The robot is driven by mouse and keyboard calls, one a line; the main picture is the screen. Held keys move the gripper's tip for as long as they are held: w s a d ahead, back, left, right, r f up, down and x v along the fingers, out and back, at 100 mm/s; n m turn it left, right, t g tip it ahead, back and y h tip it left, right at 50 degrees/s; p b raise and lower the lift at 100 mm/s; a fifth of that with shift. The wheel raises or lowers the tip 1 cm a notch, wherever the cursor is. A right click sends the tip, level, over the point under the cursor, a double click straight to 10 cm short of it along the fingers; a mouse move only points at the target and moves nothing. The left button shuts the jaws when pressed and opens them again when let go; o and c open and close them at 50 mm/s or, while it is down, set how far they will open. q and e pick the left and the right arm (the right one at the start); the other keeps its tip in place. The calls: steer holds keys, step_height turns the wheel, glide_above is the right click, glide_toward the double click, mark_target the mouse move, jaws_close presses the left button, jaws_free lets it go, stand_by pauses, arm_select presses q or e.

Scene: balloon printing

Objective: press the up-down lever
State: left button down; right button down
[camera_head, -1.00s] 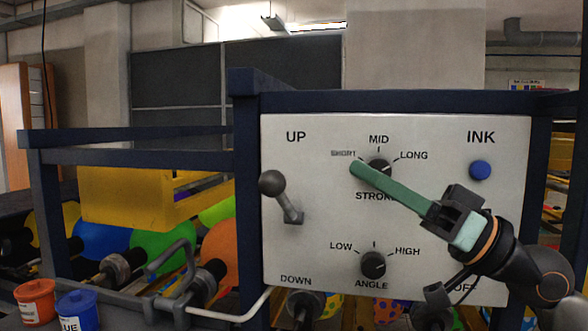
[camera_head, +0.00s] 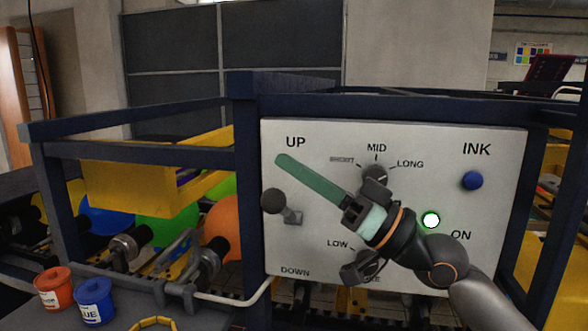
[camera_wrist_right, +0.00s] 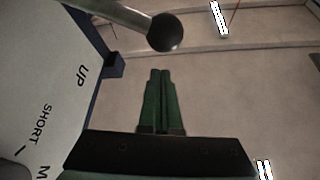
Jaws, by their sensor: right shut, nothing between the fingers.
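The up-down lever (camera_head: 274,201) is a short grey rod with a dark ball knob, on the left of the white control panel (camera_head: 400,135), between the words UP and DOWN. The ball knob (camera_wrist_right: 165,32) also shows at the top of the right wrist view, past the fingertips. My right gripper (camera_head: 281,160) has long green fingers, shut and empty. In the head view its tips are just above the knob, below the word UP; they look apart from it. My left gripper is not in view.
The panel also has a stroke knob (camera_head: 375,173), a blue ink button (camera_head: 472,180) and a lit green light (camera_head: 431,220) beside ON. Dark blue frame bars surround it. Red (camera_head: 54,289) and blue (camera_head: 94,300) pots stand at lower left. A yellow ring (camera_head: 154,323) lies nearby.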

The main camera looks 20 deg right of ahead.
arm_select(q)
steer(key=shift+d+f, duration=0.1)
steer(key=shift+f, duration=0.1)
arm_select(e)
steer(key=shift+s+a+f, duration=0.1)
steer(key=shift+a+f, duration=0.05)
steer(key=shift+f, duration=0.45)
steer(key=shift+s+a+f, duration=0.1)
steer(key=shift+f, duration=0.5)
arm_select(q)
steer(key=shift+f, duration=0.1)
